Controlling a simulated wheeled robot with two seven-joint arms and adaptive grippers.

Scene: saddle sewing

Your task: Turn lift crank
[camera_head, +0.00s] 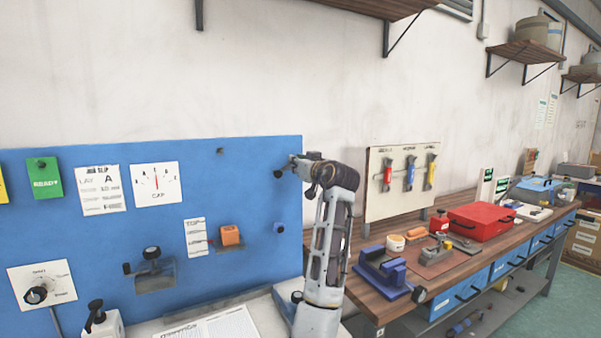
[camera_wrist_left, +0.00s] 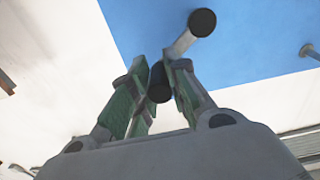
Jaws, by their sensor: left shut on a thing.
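In the left wrist view a crank shows between my fingers. It has a black cylindrical grip (camera_wrist_left: 158,84), a light grey arm (camera_wrist_left: 182,44) and a black round end (camera_wrist_left: 202,22). My left gripper (camera_wrist_left: 156,72) is shut on the black grip, with green-padded fingers on either side. In the head view my left gripper (camera_head: 300,163) is at the upper right edge of the blue panel (camera_head: 110,230). A black round end (camera_head: 279,174) shows just left of it; the fingers hide most of the crank. My right gripper is not in view.
The blue panel also carries a gauge (camera_head: 154,183), a black handle on a bracket (camera_head: 152,262), an orange block (camera_head: 230,235) and a dial (camera_head: 37,294). To the right, a wooden bench (camera_head: 400,292) holds a red box (camera_head: 481,221) and a blue tool (camera_head: 384,270).

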